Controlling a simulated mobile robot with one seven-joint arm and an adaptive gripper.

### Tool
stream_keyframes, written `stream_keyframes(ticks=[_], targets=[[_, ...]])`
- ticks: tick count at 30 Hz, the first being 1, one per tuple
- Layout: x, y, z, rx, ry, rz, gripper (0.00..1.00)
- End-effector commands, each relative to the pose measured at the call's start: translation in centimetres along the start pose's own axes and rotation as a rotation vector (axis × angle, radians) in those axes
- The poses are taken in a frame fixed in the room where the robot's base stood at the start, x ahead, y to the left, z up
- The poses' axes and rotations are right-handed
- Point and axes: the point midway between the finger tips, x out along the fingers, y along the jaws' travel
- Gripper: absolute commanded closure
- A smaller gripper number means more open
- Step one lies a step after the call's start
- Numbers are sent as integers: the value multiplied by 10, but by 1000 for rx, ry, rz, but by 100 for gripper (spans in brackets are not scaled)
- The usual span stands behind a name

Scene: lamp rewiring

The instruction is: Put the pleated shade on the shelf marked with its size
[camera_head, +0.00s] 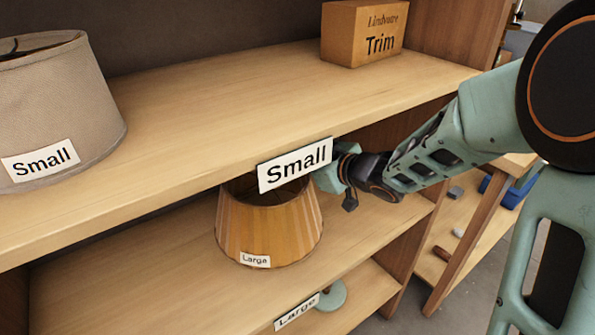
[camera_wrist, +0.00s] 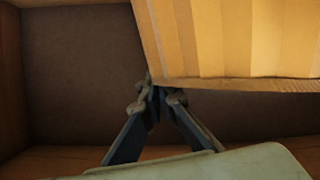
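The pleated shade (camera_head: 268,228) is orange-tan, upright, and bears a tag reading Large. It is in the bay below the upper shelf, over the middle shelf (camera_head: 150,280). That shelf's front edge carries a Large label (camera_head: 297,312). I cannot tell whether the shade's base touches the board. My gripper (camera_wrist: 163,97) is at the shade's rim, with its fingers close together on either side of the edge. The pleated wall also fills the upper right of the wrist view (camera_wrist: 235,40). In the head view the Small label (camera_head: 295,165) hides the fingertips and part of the rim.
The upper shelf (camera_head: 220,110), labelled Small, holds a grey-beige shade (camera_head: 60,105) tagged Small and a Trim box (camera_head: 362,32). A green round object (camera_head: 332,296) lies low, near the Large label. The middle shelf is clear left of the pleated shade. The upper shelf's edge is close above my gripper.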

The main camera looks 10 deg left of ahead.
Motion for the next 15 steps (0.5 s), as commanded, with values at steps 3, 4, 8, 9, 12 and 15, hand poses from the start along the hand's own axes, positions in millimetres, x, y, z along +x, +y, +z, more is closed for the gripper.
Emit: stream_keyframes(ticks=[3, 4, 8, 9, 12, 15], targets=[[9, -6, 25, 4, -4, 0, 100], [10, -6, 27, 4, -4, 0, 100], [9, -6, 26, 2, -3, 2, 100], [9, -6, 26, 2, -3, 2, 100], [9, -6, 27, 2, -5, 1, 97], [9, -6, 26, 2, -5, 1, 86]])
